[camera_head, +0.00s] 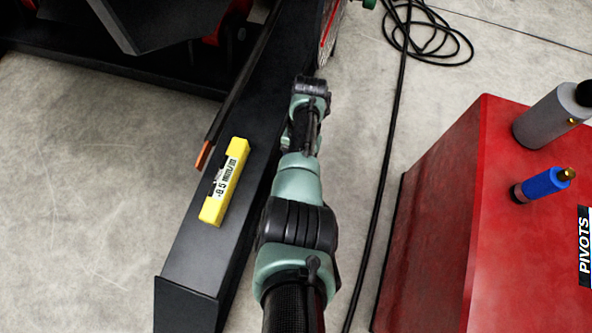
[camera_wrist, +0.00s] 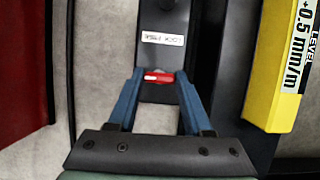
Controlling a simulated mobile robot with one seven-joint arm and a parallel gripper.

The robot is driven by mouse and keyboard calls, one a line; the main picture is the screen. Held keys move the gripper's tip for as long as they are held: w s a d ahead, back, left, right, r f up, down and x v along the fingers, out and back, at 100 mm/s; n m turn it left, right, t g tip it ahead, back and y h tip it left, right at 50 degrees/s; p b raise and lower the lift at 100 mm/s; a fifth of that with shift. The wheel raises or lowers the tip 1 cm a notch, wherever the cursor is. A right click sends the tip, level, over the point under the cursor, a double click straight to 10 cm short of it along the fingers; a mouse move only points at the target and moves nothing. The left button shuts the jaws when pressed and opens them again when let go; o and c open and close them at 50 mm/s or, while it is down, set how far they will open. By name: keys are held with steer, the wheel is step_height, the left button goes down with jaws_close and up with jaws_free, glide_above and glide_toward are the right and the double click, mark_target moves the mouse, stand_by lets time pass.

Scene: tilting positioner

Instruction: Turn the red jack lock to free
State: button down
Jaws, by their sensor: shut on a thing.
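The red jack lock (camera_wrist: 158,76) is a small red bar with a light mark on it, lying crosswise on a dark bracket in the wrist view. My gripper (camera_wrist: 159,75) has its two blue fingers on either side of the bar, shut on its ends. A white label (camera_wrist: 163,38) with small dark lettering sits just beyond the lock; I cannot read it surely. In the head view my arm reaches along the right side of the black beam (camera_head: 190,255), and the lock and fingertips are hidden.
A yellow level (camera_head: 225,182) lies on the beam left of my arm; it also shows at the right of the wrist view (camera_wrist: 284,65). A red cabinet (camera_head: 440,215) marked PIVOTS stands to the right, bearing a grey cylinder (camera_head: 545,118) and a blue one (camera_head: 540,185). A black cable (camera_head: 392,150) crosses the floor.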

steer(key=shift+c, duration=1.6)
jaws_free()
steer(key=m+y, duration=0.1)
steer(key=m, duration=0.2)
steer(key=m+t+y+p, duration=0.1)
steer(key=m, duration=0.2)
steer(key=shift+s+d+r, duration=0.1)
steer(key=shift+s, duration=0.05)
steer(key=m+t, duration=0.1)
steer(key=m, duration=0.2)
steer(key=m+t+y+p, duration=0.1)
steer(key=m, duration=0.2)
steer(key=shift+s, duration=0.15)
steer(key=shift+f+m+t+b, duration=0.3)
steer(key=shift+m+t+b, duration=0.3)
steer(key=shift+m, duration=0.4)
steer(key=shift+f+m+t+b, duration=0.1)
steer(key=shift+m+t+b, duration=0.2)
steer(key=shift+m+b, duration=0.6)
steer(key=m+b, duration=0.1)
steer(key=b, duration=0.4)
steer(key=shift+t, duration=0.3)
steer(key=m+b, duration=0.1)
steer(key=b, duration=0.2)
steer(key=shift+b, duration=0.3)
